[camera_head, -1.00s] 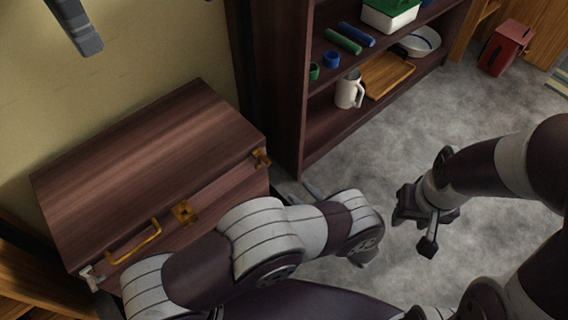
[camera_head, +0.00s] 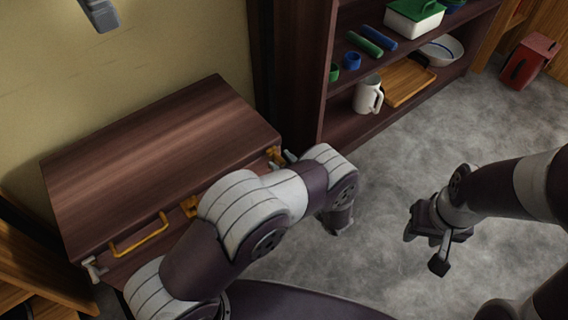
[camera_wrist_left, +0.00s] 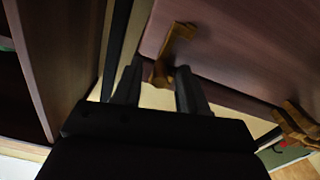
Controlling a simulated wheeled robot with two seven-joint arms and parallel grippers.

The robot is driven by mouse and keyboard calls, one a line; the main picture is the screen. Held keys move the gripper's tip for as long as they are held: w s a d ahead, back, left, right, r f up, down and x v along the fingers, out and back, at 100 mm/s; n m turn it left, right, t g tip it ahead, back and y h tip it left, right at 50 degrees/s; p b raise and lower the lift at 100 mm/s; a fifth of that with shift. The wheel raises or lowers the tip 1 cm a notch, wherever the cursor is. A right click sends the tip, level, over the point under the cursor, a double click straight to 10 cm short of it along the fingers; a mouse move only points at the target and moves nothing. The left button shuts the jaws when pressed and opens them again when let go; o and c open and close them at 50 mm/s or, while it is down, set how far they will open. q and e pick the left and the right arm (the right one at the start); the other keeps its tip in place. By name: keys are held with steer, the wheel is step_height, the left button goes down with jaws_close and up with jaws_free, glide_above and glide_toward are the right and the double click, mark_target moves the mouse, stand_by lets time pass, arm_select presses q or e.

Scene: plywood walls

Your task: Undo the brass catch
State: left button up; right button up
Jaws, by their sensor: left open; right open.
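A dark wooden chest (camera_head: 160,150) with a closed lid stands against the wall. A brass catch (camera_head: 274,156) sits at the right end of its front, and it also shows in the left wrist view (camera_wrist_left: 177,42). My left gripper (camera_head: 289,157) is at this catch, mostly hidden behind my left arm. In the left wrist view my open left gripper (camera_wrist_left: 160,88) has one finger on each side of the catch's lower end; I cannot tell whether they touch it. My right gripper (camera_head: 428,242) is open and empty above the floor, away from the chest.
A brass plate (camera_head: 190,206), partly behind my arm, and a handle (camera_head: 140,238) are on the chest front. A pale metal catch (camera_head: 93,268) is at its left end. A shelf (camera_head: 350,128) with a mug (camera_head: 368,95) stands close on the right. Open floor lies beyond.

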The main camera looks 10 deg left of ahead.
arm_select(q)
jaws_close()
steer(key=shift+m, duration=0.3)
steer(key=m, duration=0.2)
steer(key=w+d+f+m, duration=0.1)
steer(key=m, duration=0.1)
steer(key=f+m, duration=0.1)
steer(key=m, duration=0.1)
steer(key=shift+w+d, duration=0.2)
steer(key=shift+w, duration=0.15)
steer(key=shift+w+d+f+m+b, duration=0.15)
steer(key=shift+f+m, duration=0.25)
steer(key=shift+m, duration=0.85)
steer(key=shift+w+d+f+m+b, duration=0.15)
steer(key=shift+f+m, duration=0.3)
steer(key=shift+m, duration=0.75)
steer(key=shift+w+f+m+b, duration=0.1)
steer(key=shift+f+m+b, duration=0.25)
steer(key=shift+m, duration=0.9)
arm_select(e)
steer(key=shift+w+d+f, duration=0.35)
steer(key=shift+w+f, duration=0.15)
steer(key=shift+f, duration=0.05)
